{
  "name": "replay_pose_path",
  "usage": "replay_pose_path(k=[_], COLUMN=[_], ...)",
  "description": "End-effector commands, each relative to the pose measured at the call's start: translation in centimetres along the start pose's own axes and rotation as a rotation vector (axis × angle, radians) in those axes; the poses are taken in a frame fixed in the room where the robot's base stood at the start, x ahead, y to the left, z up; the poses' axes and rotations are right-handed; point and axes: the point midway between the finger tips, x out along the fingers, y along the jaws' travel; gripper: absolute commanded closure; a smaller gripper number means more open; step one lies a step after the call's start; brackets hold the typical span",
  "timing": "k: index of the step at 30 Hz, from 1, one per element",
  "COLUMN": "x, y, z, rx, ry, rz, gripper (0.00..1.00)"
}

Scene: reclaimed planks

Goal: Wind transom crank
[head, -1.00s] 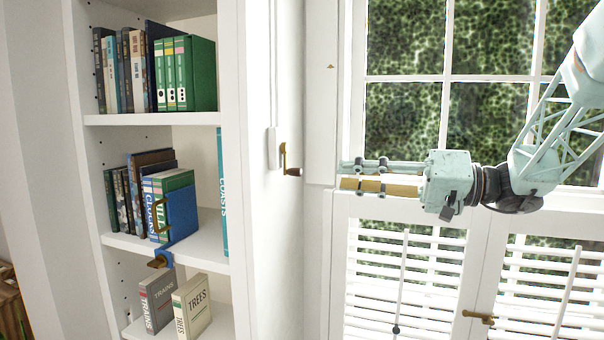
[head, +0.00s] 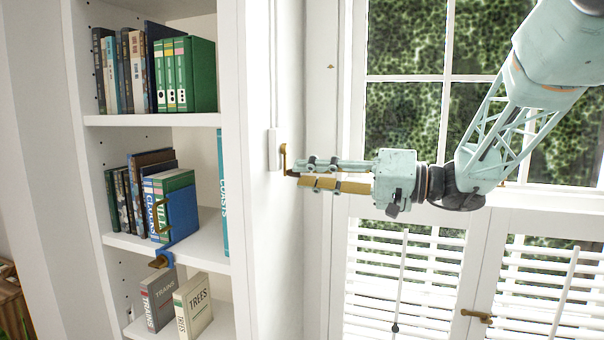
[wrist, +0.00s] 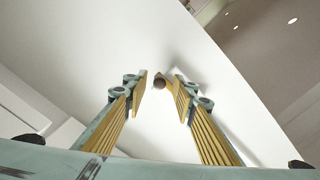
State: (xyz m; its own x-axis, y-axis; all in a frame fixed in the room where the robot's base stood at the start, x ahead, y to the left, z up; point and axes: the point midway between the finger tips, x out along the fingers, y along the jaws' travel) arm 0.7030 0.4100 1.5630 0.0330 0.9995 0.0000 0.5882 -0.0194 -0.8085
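The transom crank is a small brass arm (head: 284,157) on a white wall housing (head: 274,148), on the white side panel left of the window. Its dark end knob lies at my fingertips. My gripper (head: 300,174) reaches in from the right, its fingers pointing left at the crank. In the wrist view the brown knob (wrist: 159,82) shows between and just beyond my open fingertips (wrist: 160,88), with gaps on both sides. I cannot tell exactly how deep the knob sits between the fingers.
A thin white rod (head: 273,70) runs up from the housing. A bookcase (head: 236,200) with books stands left of the panel. Windows and white shutters (head: 400,270) with a brass latch (head: 478,316) lie behind and below my arm. The space below my gripper looks clear.

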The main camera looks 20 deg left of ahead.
Motion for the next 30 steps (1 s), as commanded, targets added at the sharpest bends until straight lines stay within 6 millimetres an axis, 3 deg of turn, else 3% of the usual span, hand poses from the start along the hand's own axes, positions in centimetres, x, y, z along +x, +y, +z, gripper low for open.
replay_pose_path(k=[7,18,27,30], x=[1.4,1.6,1.6,1.6], y=[0.0,0.0,0.0,0.0], z=[0.0,0.0,0.0,0.0], rx=[0.000,0.000,0.000,0.001], ry=[0.000,0.000,0.000,0.000], rz=[0.000,0.001,0.000,0.000], gripper=[0.75,0.75,0.99,0.99])
